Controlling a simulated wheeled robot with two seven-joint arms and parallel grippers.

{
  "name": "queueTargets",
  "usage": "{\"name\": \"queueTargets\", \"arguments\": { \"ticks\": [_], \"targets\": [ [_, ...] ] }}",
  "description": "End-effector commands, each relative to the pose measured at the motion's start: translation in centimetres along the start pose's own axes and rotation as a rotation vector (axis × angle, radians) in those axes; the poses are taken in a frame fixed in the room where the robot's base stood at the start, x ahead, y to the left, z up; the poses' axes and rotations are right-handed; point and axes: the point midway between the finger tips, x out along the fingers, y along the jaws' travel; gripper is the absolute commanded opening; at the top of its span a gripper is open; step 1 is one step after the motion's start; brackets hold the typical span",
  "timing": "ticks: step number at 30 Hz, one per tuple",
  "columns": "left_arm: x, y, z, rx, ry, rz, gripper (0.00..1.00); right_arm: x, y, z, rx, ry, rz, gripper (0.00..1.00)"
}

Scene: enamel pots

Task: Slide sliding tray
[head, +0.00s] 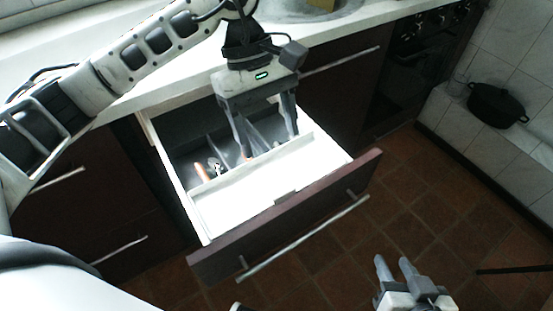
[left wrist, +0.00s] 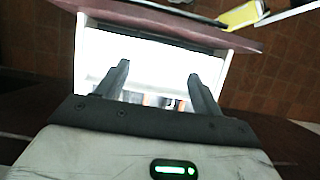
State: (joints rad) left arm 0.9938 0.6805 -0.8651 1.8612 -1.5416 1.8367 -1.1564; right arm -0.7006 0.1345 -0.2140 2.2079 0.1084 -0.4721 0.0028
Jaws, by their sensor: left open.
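The white sliding tray (head: 268,187) lies across the front part of an open drawer, and its bright surface also shows in the left wrist view (left wrist: 150,55). A small dark notch marks its front edge. My left gripper (head: 268,146) is open and points down into the drawer, with its fingers over the tray's back edge. Whether the fingers touch the tray I cannot tell. In the left wrist view my left gripper (left wrist: 158,72) has nothing between its fingers. My right gripper (head: 393,261) is low at the bottom right, fingers slightly apart, away from the drawer.
The drawer's dark red front (head: 290,220) with its long metal handle (head: 305,238) stands out over the tiled floor. Behind the tray are dividers and a few utensils (head: 215,168). A white counter (head: 140,90) runs above. A black pot (head: 496,104) sits on a ledge at right.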

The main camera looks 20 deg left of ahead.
Motion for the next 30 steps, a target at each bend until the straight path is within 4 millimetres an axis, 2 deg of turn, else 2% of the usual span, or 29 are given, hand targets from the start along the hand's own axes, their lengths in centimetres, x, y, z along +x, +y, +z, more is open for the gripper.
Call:
{"name": "queueTargets", "arguments": {
  "ticks": [3, 9, 30],
  "targets": [
    [-2.5, 0.1, -0.1, -0.001, 0.003, 0.003, 0.67, 0.0, 0.0, 0.0, -0.001, 0.002, 0.000, 0.35],
    [-4.7, 0.0, 0.0, 0.000, 0.000, 0.001, 0.67, -0.1, 0.0, -0.4, -0.002, 0.009, -0.001, 0.35],
    [-5.1, 0.0, 0.0, 0.000, 0.000, -0.001, 0.67, 0.0, 0.0, -0.4, -0.003, 0.010, -0.001, 0.35]
  ]
}}
